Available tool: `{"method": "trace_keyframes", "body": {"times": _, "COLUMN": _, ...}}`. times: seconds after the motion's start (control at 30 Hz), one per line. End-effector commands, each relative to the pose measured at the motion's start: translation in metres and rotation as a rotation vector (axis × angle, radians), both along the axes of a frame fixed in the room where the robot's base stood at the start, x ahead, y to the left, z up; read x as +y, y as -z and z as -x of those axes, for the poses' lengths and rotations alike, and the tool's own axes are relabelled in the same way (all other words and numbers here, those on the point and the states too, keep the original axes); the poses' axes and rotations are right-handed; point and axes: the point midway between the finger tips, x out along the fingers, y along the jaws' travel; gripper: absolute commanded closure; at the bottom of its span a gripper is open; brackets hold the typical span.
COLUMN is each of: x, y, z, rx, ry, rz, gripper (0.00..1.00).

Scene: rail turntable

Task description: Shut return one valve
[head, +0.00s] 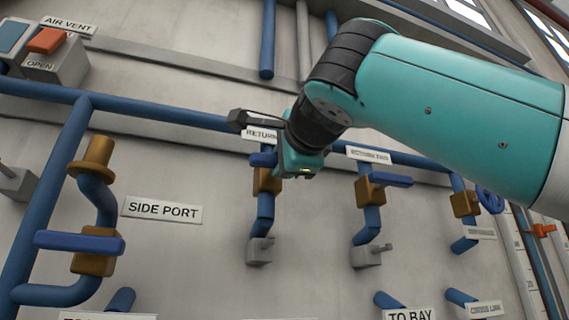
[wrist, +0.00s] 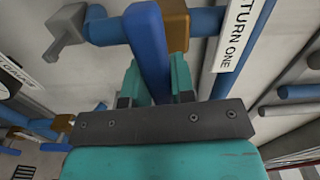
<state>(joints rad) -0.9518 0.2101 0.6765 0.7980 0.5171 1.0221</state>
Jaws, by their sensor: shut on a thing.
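The return one valve has a brass body (head: 266,182) on a vertical blue pipe, and a blue lever handle (head: 262,159) that is mostly hidden behind my gripper in the head view. In the wrist view the brass body (wrist: 177,25) is at top centre and the blue handle (wrist: 148,45) runs down between my fingers. There the handle appears to lie across the pipe. My gripper (head: 300,165) is shut on the handle; its teal fingers (wrist: 155,85) stand on either side of it. The label "RETURN ONE" (wrist: 241,35) is beside the valve.
The return two valve (head: 370,190), with its blue handle crosswise, is to the right. A side port valve (head: 92,252) is at the left, and an orange air vent switch (head: 47,40) is at upper left. Grey stub fittings (head: 259,251) stick out below the valves.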

Motion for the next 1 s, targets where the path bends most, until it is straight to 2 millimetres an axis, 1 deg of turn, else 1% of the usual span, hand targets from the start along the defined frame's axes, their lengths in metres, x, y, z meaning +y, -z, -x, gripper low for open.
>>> {"method": "trace_keyframes", "body": {"times": 0.3, "x": 0.0003, "y": 0.0022, "z": -0.0003, "rx": 0.027, "ry": 0.001, "rz": -0.082, "gripper": 1.00}}
{"method": "trace_keyframes", "body": {"times": 0.77, "x": 0.0002, "y": 0.0023, "z": -0.0004, "rx": 0.031, "ry": 0.001, "rz": -0.093, "gripper": 1.00}}
{"method": "trace_keyframes", "body": {"times": 0.8, "x": 0.0002, "y": 0.0023, "z": -0.0004, "rx": 0.031, "ry": 0.001, "rz": -0.093, "gripper": 0.67}}
{"method": "trace_keyframes", "body": {"times": 0.87, "x": 0.0002, "y": 0.0021, "z": -0.0003, "rx": 0.030, "ry": 0.001, "rz": -0.092, "gripper": 0.53}}
{"method": "trace_keyframes", "body": {"times": 0.9, "x": 0.0002, "y": 0.0020, "z": -0.0002, "rx": 0.030, "ry": 0.000, "rz": -0.092, "gripper": 0.51}}
{"method": "trace_keyframes", "body": {"times": 1.0, "x": 0.0001, "y": 0.0017, "z": -0.0002, "rx": 0.028, "ry": 0.000, "rz": -0.092, "gripper": 0.51}}
